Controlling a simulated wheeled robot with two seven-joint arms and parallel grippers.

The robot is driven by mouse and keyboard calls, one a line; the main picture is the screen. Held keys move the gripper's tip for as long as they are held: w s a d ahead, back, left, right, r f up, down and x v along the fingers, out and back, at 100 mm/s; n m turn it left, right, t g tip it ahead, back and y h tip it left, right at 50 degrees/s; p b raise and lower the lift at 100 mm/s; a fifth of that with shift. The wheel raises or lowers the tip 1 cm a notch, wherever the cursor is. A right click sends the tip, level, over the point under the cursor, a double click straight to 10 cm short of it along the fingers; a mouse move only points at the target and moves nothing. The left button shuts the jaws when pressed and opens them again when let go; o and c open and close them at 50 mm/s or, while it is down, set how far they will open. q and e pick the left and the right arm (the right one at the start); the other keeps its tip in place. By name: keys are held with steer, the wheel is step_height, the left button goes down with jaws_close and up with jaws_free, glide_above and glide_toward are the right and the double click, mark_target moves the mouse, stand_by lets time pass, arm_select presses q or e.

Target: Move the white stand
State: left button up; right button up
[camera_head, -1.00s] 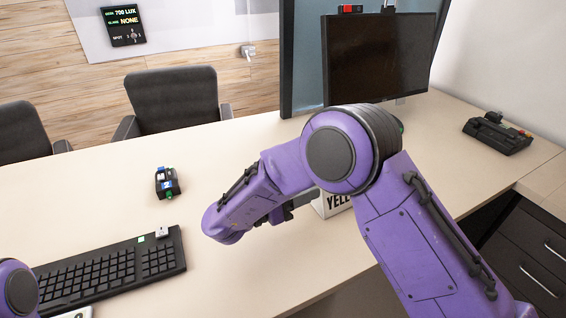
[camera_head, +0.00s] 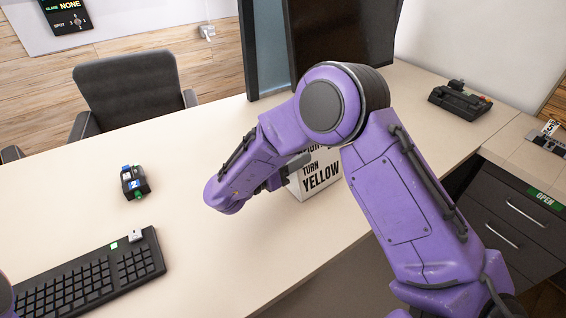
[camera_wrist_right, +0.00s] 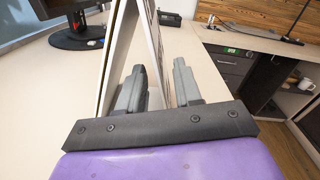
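The white stand (camera_head: 320,181) is a folded, tent-like sign with black lettering that includes "TURN YELLOW". It stands on the desk near its front edge, partly hidden behind my right arm in the head view. In the right wrist view its panels (camera_wrist_right: 119,55) rise in front of my right gripper (camera_wrist_right: 159,68). One finger is between the two panels and the other is outside the right panel, with gaps visible beside that panel. In the head view the right gripper (camera_head: 285,172) reaches the stand's left side. My left gripper is out of view; only a bit of that arm shows at lower left.
A black keyboard (camera_head: 85,280) and a small black block with coloured labels (camera_head: 135,182) lie left on the desk (camera_head: 190,155). A monitor (camera_head: 345,35) stands behind. A black device (camera_head: 459,100) is at the back right, with a drawer cabinet (camera_head: 505,215) at right.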

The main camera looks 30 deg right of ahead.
steer(key=shift+w+d, duration=0.2)
steer(key=shift+d, duration=1.7)
jaws_close()
